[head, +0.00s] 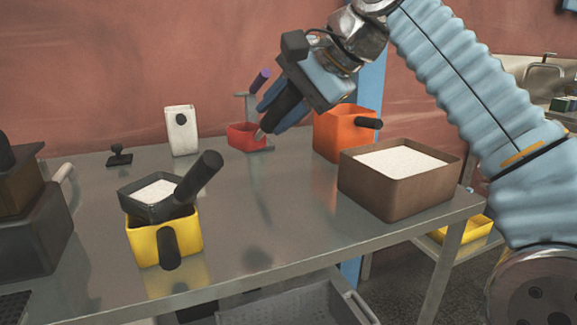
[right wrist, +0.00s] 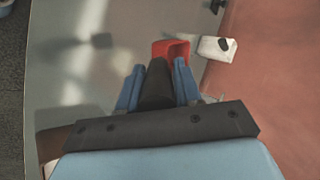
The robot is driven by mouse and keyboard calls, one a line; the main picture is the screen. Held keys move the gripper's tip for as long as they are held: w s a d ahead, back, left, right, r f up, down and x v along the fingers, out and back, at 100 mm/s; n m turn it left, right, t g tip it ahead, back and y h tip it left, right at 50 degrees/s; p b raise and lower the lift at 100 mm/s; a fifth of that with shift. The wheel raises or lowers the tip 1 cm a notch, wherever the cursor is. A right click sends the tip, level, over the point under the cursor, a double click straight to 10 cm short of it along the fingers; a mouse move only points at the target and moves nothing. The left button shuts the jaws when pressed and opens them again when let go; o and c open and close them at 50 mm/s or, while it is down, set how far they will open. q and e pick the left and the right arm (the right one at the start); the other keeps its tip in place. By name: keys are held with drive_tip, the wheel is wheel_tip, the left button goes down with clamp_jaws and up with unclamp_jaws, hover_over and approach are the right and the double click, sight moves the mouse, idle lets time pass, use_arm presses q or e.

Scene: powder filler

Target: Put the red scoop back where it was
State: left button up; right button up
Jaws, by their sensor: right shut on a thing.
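The red scoop (head: 247,136) is at the back middle of the table, in front of a small grey stand (head: 251,105). My right gripper (head: 279,108) is shut on its dark handle, which slants up to the right. In the right wrist view the handle lies between the blue fingers of the gripper (right wrist: 157,88), and the red scoop (right wrist: 173,49) sticks out past the fingertips. I cannot tell whether the scoop touches the table or the stand's base. My left gripper is in neither view.
A purple-handled tool (head: 260,80) is at the stand. An orange bin (head: 337,133) and a brown box of white powder (head: 397,198) stand to the right. A white container (head: 181,131) is left. The table's middle is clear.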

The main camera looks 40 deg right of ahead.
drive_tip(key=w+d+f, duration=0.2)
drive_tip(key=d+f, duration=0.1)
drive_tip(key=w+d+f+b, duration=0.1)
drive_tip(key=w+d+f, duration=0.2)
drive_tip(key=f, duration=0.1)
drive_tip(key=w+d+f+b, duration=0.1)
drive_tip(key=w+d+f, duration=0.2)
drive_tip(key=f, duration=0.1)
drive_tip(key=shift+f, duration=0.55)
drive_tip(key=shift+b, duration=0.35)
drive_tip(key=shift+f, duration=0.2)
drive_tip(key=o, duration=1)
